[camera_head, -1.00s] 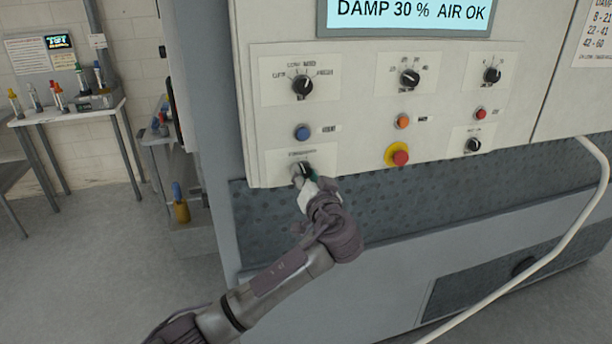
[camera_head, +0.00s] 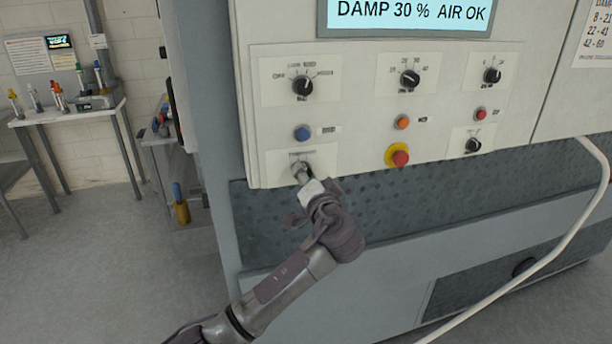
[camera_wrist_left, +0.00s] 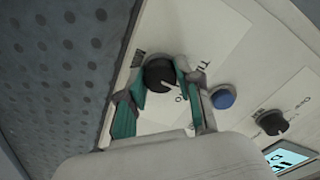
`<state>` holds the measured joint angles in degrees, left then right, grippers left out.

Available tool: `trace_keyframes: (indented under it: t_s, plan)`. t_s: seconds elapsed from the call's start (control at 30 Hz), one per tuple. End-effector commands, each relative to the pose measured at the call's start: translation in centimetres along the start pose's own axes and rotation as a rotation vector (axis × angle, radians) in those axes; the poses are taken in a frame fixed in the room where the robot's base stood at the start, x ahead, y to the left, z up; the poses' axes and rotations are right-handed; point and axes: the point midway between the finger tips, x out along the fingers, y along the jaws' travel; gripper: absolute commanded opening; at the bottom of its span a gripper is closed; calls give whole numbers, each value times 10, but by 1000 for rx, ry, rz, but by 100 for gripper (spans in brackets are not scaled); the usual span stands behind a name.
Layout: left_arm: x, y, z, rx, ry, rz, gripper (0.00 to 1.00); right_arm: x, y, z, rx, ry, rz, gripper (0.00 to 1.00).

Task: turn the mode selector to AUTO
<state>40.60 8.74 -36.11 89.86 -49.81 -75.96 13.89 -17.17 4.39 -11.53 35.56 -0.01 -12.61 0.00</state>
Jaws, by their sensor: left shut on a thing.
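A black knob with a pale pointer line (camera_wrist_left: 158,70) sits on a white label plate at the lower left of the panel. In the head view the gripper mostly hides it. My left gripper (camera_head: 302,172) is shut on this knob. In the wrist view its two green-lined fingers (camera_wrist_left: 162,80) lie on either side of the knob. The plate's lettering is too small or cut off to read, so I cannot tell which setting the pointer marks. My right gripper is not in view.
A blue button (camera_head: 302,133) is just above the held knob, with another black knob (camera_head: 302,86) higher up. A red button on a yellow base (camera_head: 400,158) is to the right. A pale hose (camera_head: 566,238) crosses the right side. Open floor lies at left.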

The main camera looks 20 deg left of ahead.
Motion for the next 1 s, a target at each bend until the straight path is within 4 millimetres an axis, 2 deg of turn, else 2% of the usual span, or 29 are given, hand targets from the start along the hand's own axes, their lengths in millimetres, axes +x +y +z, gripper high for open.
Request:
trace_keyframes:
  t_s: [0.4,1.0]
  plan:
    - [0,0,0,253,-6,4,0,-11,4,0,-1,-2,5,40]
    - [0,1,0,315,-6,4,0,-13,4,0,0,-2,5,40]
